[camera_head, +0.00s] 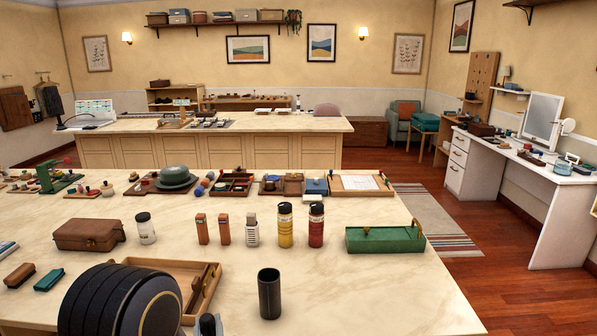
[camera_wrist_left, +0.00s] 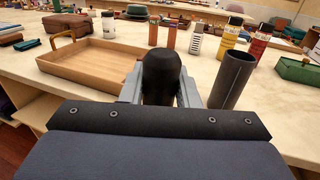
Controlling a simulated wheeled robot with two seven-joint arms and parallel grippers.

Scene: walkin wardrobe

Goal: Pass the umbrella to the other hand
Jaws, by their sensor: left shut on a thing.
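My left gripper (camera_wrist_left: 160,90) is shut on a black, round-ended thing, which I take to be the umbrella (camera_wrist_left: 161,72). Only its rounded end shows between the two grey fingers; the rest is hidden. In the head view, the left gripper (camera_head: 207,330) is at the bottom edge, partly hidden by my own dark arm, and the umbrella's black end (camera_head: 207,323) shows there. It is in front of the wooden tray, left of a dark open cylinder (camera_head: 269,293). That cylinder also stands upright in the left wrist view (camera_wrist_left: 232,78). My right gripper is in neither view.
The wooden tray (camera_head: 213,292) lies beside my left arm. A green box (camera_head: 385,240) is at the right. The marble counter (camera_head: 370,295) is clear right of the cylinder.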

